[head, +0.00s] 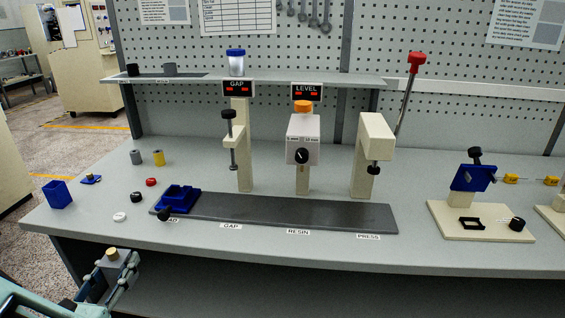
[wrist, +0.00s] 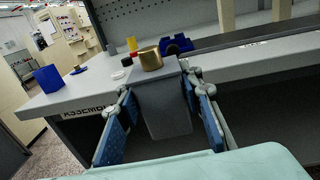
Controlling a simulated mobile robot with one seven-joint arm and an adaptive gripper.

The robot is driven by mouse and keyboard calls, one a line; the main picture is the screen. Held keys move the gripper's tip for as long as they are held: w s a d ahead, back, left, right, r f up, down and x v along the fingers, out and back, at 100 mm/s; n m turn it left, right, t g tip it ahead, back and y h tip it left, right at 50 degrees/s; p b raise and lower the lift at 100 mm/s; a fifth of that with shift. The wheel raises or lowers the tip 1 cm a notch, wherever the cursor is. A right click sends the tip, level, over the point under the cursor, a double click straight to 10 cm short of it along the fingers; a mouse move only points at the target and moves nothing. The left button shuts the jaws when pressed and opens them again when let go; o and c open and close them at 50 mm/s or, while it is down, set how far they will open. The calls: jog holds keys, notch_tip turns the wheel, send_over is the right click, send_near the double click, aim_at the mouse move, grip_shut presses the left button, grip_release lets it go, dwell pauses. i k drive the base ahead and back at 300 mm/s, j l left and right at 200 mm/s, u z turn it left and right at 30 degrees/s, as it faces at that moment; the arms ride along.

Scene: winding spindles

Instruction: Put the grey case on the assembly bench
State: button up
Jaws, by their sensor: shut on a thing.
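The grey case (wrist: 162,108) is upright between the blue-padded fingers of my gripper (wrist: 165,125), which is shut on it. A brass-coloured round piece (wrist: 150,59) sits at the case's top. In the head view my gripper (head: 108,272) is at the lower left, in front of the bench's front edge, with the brass piece (head: 113,254) showing; the case is mostly hidden there. The assembly bench (head: 200,239) has a light grey top, and its front edge carries an ASSEMBLY label (wrist: 88,109) in the wrist view.
On the bench's left stand a blue bin (head: 59,195), small grey and yellow cylinders (head: 158,158) and small caps (head: 120,217). A blue fixture (head: 178,198) sits on a dark rail (head: 290,212) below several posts. Bare bench top lies in front of the rail.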

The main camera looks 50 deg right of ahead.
aim_at(94, 207)
jog(key=i+j, duration=0.55)
jog(key=i+j+z, duration=0.15)
jog(key=i+j, duration=0.35)
jog(key=j, duration=0.25)
